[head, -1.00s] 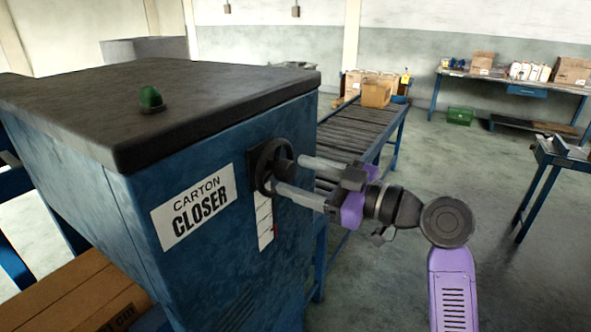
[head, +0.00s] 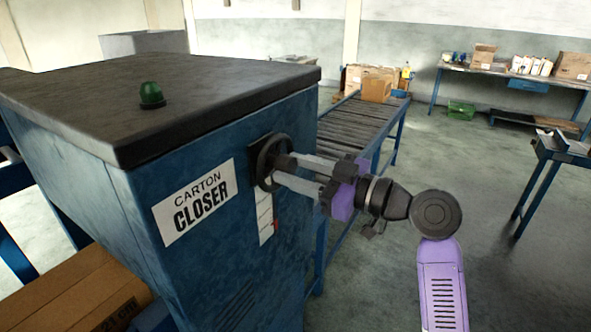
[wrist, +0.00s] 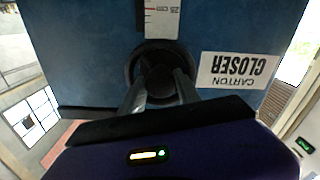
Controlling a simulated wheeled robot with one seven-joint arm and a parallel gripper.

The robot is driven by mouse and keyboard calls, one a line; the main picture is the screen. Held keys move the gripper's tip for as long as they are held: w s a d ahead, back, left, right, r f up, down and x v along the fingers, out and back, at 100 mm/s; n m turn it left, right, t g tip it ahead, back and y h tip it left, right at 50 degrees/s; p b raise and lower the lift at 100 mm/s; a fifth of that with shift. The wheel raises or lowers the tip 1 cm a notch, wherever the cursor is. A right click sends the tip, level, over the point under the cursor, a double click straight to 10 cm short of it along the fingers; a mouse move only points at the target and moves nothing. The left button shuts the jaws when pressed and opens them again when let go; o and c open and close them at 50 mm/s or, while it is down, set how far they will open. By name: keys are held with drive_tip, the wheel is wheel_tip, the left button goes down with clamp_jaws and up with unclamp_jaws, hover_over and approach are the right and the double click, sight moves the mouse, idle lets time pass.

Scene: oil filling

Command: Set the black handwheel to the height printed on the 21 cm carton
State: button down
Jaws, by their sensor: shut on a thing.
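The black handwheel (head: 261,163) is on the blue side of the carton closer (head: 215,245), right of its label. My gripper (head: 277,169) is shut on the handwheel, with its fingers reaching in at the wheel's middle. The wrist view also shows the wheel (wrist: 131,66) and my gripper (wrist: 157,92); the exact contact is hard to see. A white height scale (head: 265,216) with a red pointer (head: 276,225) is below the wheel. In the wrist view the scale (wrist: 163,22) appears upside down with a 25 cm mark. The carton (head: 75,292) printed 21 cm lies at the lower left.
A green lamp (head: 151,96) stands on the closer's dark top. A roller conveyor (head: 360,128) runs behind the closer and bears a small box (head: 377,90). Workbenches (head: 515,82) stand at the back right.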

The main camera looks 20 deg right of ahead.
drive_tip(key=m+p, duration=0.1)
drive_tip(key=m, duration=0.3)
drive_tip(key=shift+r+m+p, duration=0.1)
drive_tip(key=shift+m+p, duration=0.2)
drive_tip(key=m+p, duration=0.3)
drive_tip(key=m, duration=0.2)
drive_tip(key=shift+r+m, duration=0.1)
drive_tip(key=shift+m, duration=0.2)
drive_tip(key=m+p, duration=0.3)
drive_tip(key=m, duration=0.2)
drive_tip(key=shift+s+a+p, duration=0.1)
drive_tip(key=shift+p, duration=0.25)
drive_tip(key=shift+m+p, duration=0.75)
drive_tip(key=shift+m, duration=1.65)
drive_tip(key=c, duration=0.9)
unclamp_jaws()
drive_tip(key=shift+o, duration=0.2)
